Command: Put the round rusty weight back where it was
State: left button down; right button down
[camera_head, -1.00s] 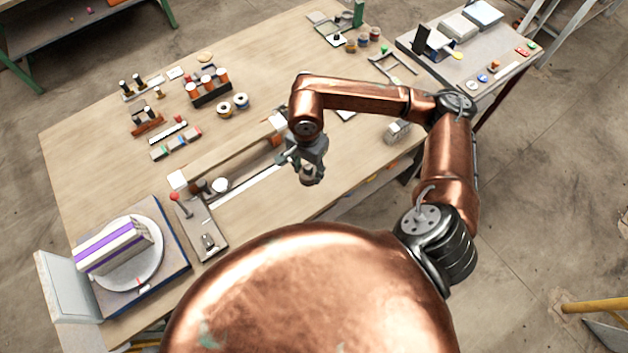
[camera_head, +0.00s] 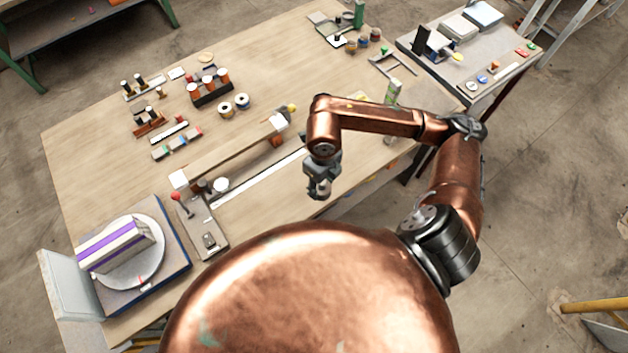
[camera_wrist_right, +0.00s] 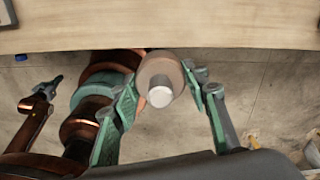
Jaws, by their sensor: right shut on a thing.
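My right gripper (camera_head: 322,188) hangs near the front edge of the wooden workbench (camera_head: 330,55), to the right of a long white strip. In the right wrist view its green-grey fingers (camera_wrist_right: 168,95) are closed on the round rusty weight (camera_wrist_right: 158,68), a brownish disc with a pale metal knob. The weight is held in the air, with the bench edge and the floor behind it. In the head view the weight is mostly hidden by the gripper and too small to make out. My left gripper is not seen.
A wooden beam (camera_head: 230,152) with white ends lies along the bench, beside a lever device with a red knob (camera_head: 173,196). A round plate with a purple-striped brick (camera_head: 115,245) stands front left. Dark racks (camera_head: 212,95) and two spools stand farther back.

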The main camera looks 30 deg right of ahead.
jog(key=m, duration=0.2)
jog(key=s+m, duration=0.1)
jog(key=m, duration=0.3)
jog(key=shift+s+d+f+m, duration=0.2)
jog(key=shift+s+d+m, duration=0.05)
jog(key=shift+s+m, duration=0.15)
jog(key=m, duration=0.3)
jog(key=shift+s+d+f, duration=0.15)
jog(key=shift+s, duration=0.25)
jog(key=w+d+f+m, duration=0.1)
jog(key=w+f, duration=0.2)
jog(key=w, duration=0.1)
jog(key=w+d+f+m+p, duration=0.1)
jog(key=w+f+m, duration=0.1)
jog(key=w+f, duration=0.1)
jog(key=w+d+f+m, duration=0.1)
jog(key=w+f, duration=0.2)
jog(key=w, duration=0.2)
jog(key=shift+w+f+p, duration=0.3)
jog(key=shift+f+p, duration=0.1)
jog(key=shift+w+f, duration=0.2)
jog(key=shift+f, duration=0.05)
notch_tip(320, 180, down, 2)
jog(key=shift+f+p, duration=0.1)
jog(key=shift+p, duration=0.2)
jog(key=shift+f, duration=0.35)
jog(key=shift+f, duration=0.1)
